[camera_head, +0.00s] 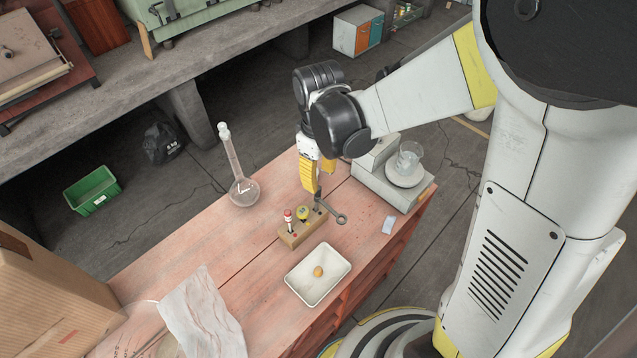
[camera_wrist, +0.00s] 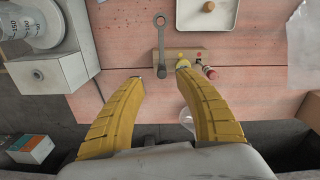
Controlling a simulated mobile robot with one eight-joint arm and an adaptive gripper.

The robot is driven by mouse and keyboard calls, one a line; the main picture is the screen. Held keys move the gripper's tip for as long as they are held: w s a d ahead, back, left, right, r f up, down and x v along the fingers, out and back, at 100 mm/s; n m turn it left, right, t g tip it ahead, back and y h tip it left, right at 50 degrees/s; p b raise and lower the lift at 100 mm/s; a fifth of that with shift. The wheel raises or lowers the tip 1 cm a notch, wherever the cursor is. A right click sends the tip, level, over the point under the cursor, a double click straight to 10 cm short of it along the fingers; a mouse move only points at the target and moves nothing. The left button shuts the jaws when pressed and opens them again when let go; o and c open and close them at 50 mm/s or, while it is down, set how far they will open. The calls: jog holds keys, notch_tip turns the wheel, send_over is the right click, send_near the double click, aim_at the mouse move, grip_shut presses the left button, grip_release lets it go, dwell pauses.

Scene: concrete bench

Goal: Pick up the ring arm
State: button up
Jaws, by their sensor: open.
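The ring arm (camera_head: 331,209) is a grey metal bar with a ring at one end, at the right end of a small wooden block (camera_head: 290,239) on the bench. In the wrist view the ring arm (camera_wrist: 160,43) lies across the block (camera_wrist: 171,55), its ring pointing away from my gripper. My gripper (camera_head: 317,188) has yellow fingers and is open above the block. In the wrist view my gripper (camera_wrist: 160,72) has its fingertips either side of the ring arm's near end, with nothing held. Whether they touch it cannot be told.
Red-topped (camera_head: 288,216) and yellow-topped (camera_head: 303,213) pegs stand on the block beside the ring arm. A glass flask (camera_head: 243,191) stands left; a scale (camera_head: 385,186) with a beaker (camera_head: 409,158) stands right.

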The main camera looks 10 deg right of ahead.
jog(key=f, duration=0.2)
jog(key=f+b, duration=0.1)
jog(key=f, duration=0.2)
jog(key=shift+a+f, duration=0.2)
jog(key=shift+f, duration=0.1)
grip_shut()
